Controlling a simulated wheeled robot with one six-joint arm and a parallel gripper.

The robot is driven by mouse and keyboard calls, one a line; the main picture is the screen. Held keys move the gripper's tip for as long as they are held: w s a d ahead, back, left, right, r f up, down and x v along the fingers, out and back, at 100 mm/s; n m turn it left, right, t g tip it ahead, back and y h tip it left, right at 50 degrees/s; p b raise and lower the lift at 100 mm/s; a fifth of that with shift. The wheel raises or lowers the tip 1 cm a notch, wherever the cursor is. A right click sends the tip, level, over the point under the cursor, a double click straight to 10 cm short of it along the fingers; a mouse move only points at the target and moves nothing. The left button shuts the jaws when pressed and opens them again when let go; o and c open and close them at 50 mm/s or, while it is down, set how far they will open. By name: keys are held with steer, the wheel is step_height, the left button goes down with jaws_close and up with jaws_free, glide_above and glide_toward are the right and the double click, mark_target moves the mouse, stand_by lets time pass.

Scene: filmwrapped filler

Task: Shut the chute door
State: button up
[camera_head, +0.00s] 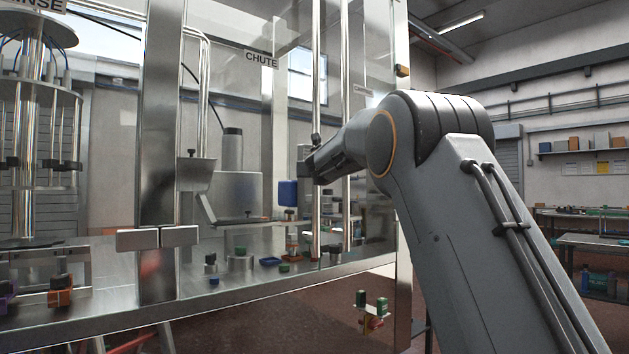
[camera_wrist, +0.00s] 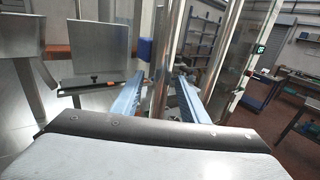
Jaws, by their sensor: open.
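A "CHUTE" label (camera_head: 261,58) marks the upper part of the glass-fronted machine. A tall, bright vertical bar (camera_head: 316,215), apparently the chute door's handle, runs down the clear panel; a second upright stands just to its right. My gripper (camera_head: 309,165) is at mid-height of this bar. In the wrist view, my gripper's blue fingers (camera_wrist: 158,96) are apart, with the vertical bar (camera_wrist: 166,60) standing between or just beyond them. I cannot tell whether they touch it. The clear panel is hard to make out, and how far the door stands open is unclear.
A steel post (camera_head: 160,150) stands left, beside a "RINSE" section. A red and green switch box (camera_head: 372,310) sits below. Workbenches (camera_head: 600,242) stand far right, with open floor before them.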

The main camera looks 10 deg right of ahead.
steer(key=shift+s+a+b, duration=0.2)
steer(key=shift+s+b, duration=0.25)
steer(key=shift+s, duration=0.6)
steer(key=shift+s+a+b, duration=0.15)
steer(key=shift+s+b, duration=0.3)
steer(key=shift+s, duration=0.55)
steer(key=s+d+f+m+g+p, duration=0.1)
steer(key=s+d+f+m+g, duration=0.15)
steer(key=s+f+m, duration=0.6)
steer(key=s+d+f+m+g+h+p, duration=0.1)
steer(key=s+f+m+g, duration=0.4)
steer(key=f, duration=0.7)
steer(key=s+d+f+m+g+p, duration=0.1)
steer(key=s+f+m+g, duration=0.1)
steer(key=s+f+m, duration=0.55)
steer(key=s+a+f+m+g+y, duration=0.1)
steer(key=s+a+f+m+g, duration=0.1)
steer(key=s+f+m, duration=0.2)
steer(key=s+a+f+m+g+y+p, duration=0.1)
steer(key=s+a+f+m+g, duration=0.2)
steer(key=s+f, duration=0.6)
steer(key=s+a+f+m+g+y+p, duration=0.1)
steer(key=s+f+m, duration=0.5)
steer(key=s, duration=1.6)
steer(key=shift+s+a+f+g+y, duration=0.3)
steer(key=shift+a+f+g, duration=0.6)
steer(key=shift+g, duration=0.25)
